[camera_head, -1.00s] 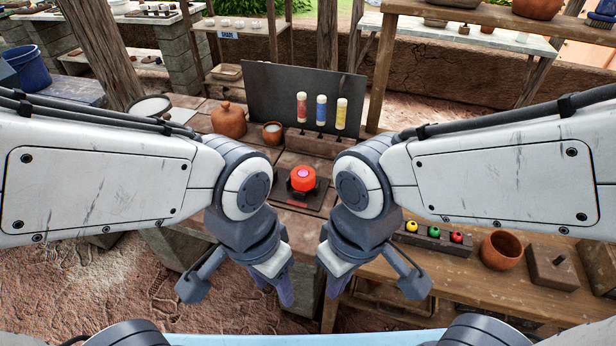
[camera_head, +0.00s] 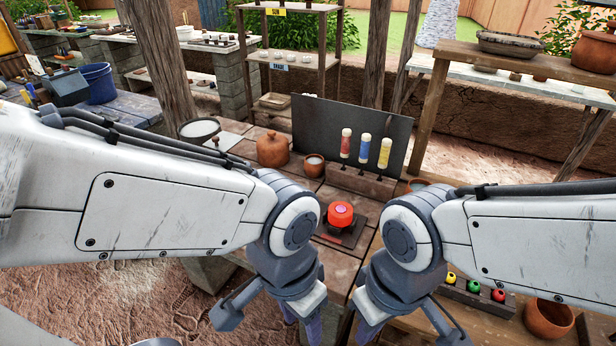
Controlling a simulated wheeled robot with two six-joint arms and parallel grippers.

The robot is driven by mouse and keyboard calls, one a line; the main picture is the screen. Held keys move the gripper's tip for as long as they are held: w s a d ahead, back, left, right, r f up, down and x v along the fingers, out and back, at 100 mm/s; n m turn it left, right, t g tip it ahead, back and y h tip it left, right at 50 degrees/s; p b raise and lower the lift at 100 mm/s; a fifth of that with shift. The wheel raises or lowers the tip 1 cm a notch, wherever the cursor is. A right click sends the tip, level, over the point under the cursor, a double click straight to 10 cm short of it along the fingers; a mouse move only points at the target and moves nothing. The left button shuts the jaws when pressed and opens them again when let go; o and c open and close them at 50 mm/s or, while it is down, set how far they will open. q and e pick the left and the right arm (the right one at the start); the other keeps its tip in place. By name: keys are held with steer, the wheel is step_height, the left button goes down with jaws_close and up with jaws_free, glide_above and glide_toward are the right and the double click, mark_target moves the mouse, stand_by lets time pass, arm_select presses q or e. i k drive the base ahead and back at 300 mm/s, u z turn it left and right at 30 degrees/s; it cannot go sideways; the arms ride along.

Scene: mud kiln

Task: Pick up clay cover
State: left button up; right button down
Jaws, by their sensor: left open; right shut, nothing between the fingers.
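A round terracotta jar (camera_head: 272,150) with a knobbed top stands on the workbench (camera_head: 345,262), left of the dark upright panel. I cannot tell for sure whether its top is the clay cover. My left gripper (camera_head: 302,318) is open and empty, pointing down at the bottom middle of the head view, in front of the bench. My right gripper (camera_head: 362,326) is shut and empty just right of it. Both are well apart from the jar. Their fingertips are partly cut off by the lower edge.
A red-orange round object (camera_head: 340,215) sits on a dark stand in the bench's middle. A rack (camera_head: 360,182) holds three coloured tubes before the dark panel (camera_head: 305,125). A small cup (camera_head: 314,165) stands beside the jar. A clay bowl (camera_head: 549,318) is at lower right.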

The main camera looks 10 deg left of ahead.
mark_target(272, 148)
steer(key=u, duration=2.05)
steer(key=i, duration=2.1)
steer(key=z, duration=3.55)
